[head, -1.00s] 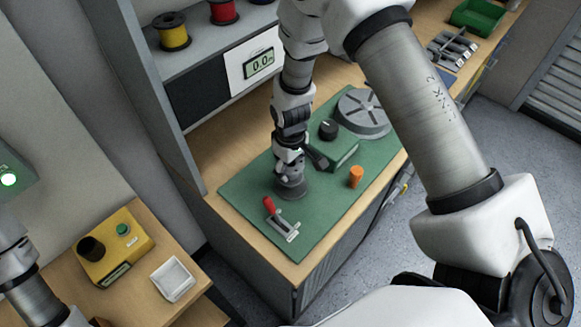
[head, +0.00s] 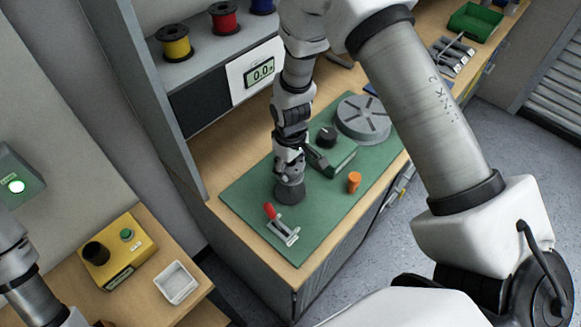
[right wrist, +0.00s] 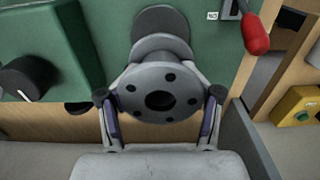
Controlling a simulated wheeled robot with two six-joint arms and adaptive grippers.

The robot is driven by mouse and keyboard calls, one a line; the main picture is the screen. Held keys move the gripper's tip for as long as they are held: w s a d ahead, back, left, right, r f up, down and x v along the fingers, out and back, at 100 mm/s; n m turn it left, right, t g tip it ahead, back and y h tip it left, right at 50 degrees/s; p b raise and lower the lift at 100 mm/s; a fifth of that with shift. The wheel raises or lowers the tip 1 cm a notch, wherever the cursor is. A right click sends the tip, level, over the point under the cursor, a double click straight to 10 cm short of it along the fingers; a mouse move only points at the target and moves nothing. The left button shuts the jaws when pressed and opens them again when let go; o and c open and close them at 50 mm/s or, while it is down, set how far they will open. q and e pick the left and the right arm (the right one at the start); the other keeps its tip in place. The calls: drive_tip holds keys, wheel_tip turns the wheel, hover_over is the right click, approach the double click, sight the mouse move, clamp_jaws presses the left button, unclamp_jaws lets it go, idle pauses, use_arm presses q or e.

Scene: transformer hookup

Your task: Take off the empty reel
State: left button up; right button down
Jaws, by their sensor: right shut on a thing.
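The empty reel (right wrist: 158,92) is grey, with a ring of holes and a centre hole in the flange facing the wrist camera. My right gripper (right wrist: 160,96) is shut on this flange, one finger at each side. In the head view the reel (head: 289,191) appears dark, under my right gripper (head: 289,176), over the green mat (head: 245,205). A dark round shape lies behind the reel in the wrist view; I cannot tell whether it is a base or a shadow. My left gripper is out of view; only part of its arm shows at lower left.
A red-handled lever (head: 281,226) stands close in front of the reel. A green box with a black knob (head: 326,136), a grey slotted disc (head: 363,118) and an orange piece (head: 354,182) are to its right. Full spools sit on the shelf (head: 203,65).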

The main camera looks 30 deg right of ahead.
drive_tip(key=shift+r, duration=0.2)
wheel_tip(320, 180, up, 5)
drive_tip(key=p, duration=0.4)
idle(0.3)
